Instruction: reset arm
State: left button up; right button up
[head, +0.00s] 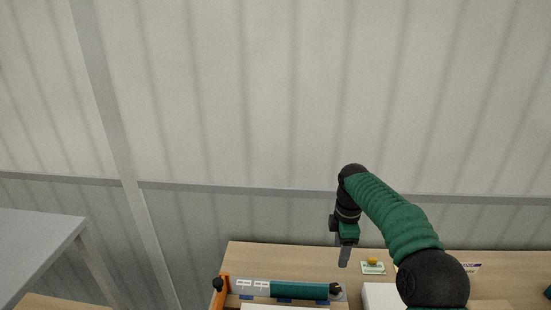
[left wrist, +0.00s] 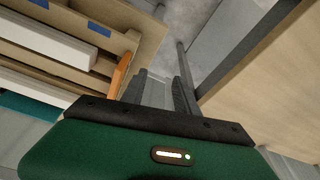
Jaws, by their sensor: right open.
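My right arm, green and black, reaches in from the lower right of the head view. Its gripper (head: 344,257) points down above the wooden table and is open, with nothing seen between its fingers. It hangs left of a small green card with a yellow thing (head: 373,266). My left gripper (left wrist: 160,88) shows only in the left wrist view. Its two dark fingers stand apart with an empty gap, so it is open. My left arm is not in the head view.
A grey and green roller-like bar (head: 262,288) with an orange end bracket lies along the table's front left. White blocks show at the lower edge. A grey table (head: 40,238) stands at left. In the left wrist view, a wooden top (left wrist: 270,80) lies right of the fingers.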

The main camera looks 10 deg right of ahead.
jog(key=s+a+f+m+t, duration=0.1)
jog(key=s+a+f+m, duration=0.1)
jog(key=s+m, duration=0.3)
jog(key=s+a+f+m, duration=0.3)
jog(key=s+a+m, duration=0.1)
jog(key=s, duration=0.8)
jog(key=s+a+f+m+t, duration=0.1)
jog(key=s+a+f+m, duration=0.1)
jog(key=s+m, duration=0.4)
jog(key=shift+s+a+f+m+t, duration=0.1)
jog(key=shift+s+a, duration=0.15)
jog(key=shift+s, duration=0.3)
jog(key=shift+s+a+f+m+t, duration=0.1)
jog(key=shift+s+a+f, duration=0.1)
jog(key=shift+s, duration=0.35)
jog(key=shift+s+a+f+m+t, duration=0.1)
jog(key=shift+s+a, duration=0.15)
jog(key=shift+s, duration=0.3)
jog(key=shift+w+d+f, duration=0.1)
jog(key=shift+w+d, duration=0.1)
jog(key=shift+s+a, duration=0.1)
jog(key=shift+a, duration=0.1)
jog(key=shift+d, duration=0.1)
